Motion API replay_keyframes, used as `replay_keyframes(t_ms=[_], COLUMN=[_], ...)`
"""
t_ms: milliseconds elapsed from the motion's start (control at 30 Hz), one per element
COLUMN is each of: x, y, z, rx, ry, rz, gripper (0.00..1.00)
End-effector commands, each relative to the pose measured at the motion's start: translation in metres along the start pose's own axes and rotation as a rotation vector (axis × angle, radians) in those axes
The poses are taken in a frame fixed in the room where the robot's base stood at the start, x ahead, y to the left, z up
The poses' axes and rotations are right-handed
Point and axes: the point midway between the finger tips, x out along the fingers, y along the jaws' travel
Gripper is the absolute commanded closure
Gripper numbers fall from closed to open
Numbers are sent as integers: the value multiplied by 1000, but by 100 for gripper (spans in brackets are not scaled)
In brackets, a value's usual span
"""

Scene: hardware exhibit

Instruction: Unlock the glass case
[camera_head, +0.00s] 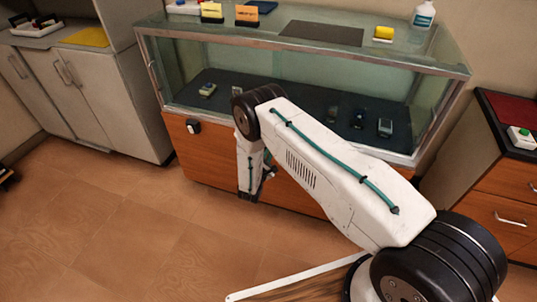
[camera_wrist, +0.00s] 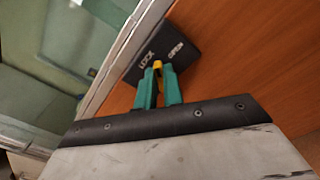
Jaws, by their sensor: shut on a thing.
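The glass case (camera_head: 300,65) has clear panes in a metal frame over an orange wooden base (camera_head: 213,160). In the wrist view, a black lock panel (camera_wrist: 165,46) labelled LOCK and OPEN is fixed to the orange wood beside the metal frame. My gripper (camera_wrist: 158,76) has its green fingers shut on a small yellow piece (camera_wrist: 158,66) at the panel's lower edge. The fingers hide much of this piece, so its full shape and setting are unclear.
A small black fitting (camera_head: 193,126) sits on the base's left part. Several small devices lie inside the case. A spray bottle (camera_head: 423,15) and a dark mat (camera_head: 322,33) are on top. Cabinets (camera_head: 90,95) stand left, drawers (camera_head: 500,215) right. The floor (camera_head: 120,220) at left is clear.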

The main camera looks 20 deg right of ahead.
Motion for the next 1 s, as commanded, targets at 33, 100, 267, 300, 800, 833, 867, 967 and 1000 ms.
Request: replay_keyframes(t_ms=[33,100,267,300,800,833,867,967,1000], x=[-1,-1,-1,-1,-2,-2,-2,-2,-2], y=[-1,-2,-2,-3,-5,-5,-5,-5,-5], z=[0,0,0,0,-1,-2,-2,-2,-2], rx=[40,106,257,296,725,744,763,816,833], ry=[1,1,1,1,1,1,1,1,0], rz=[-1,-1,-1,-1,-2,-3,-3,-3,-3], gripper=[100,100,100,100,100,100,100,100,100])
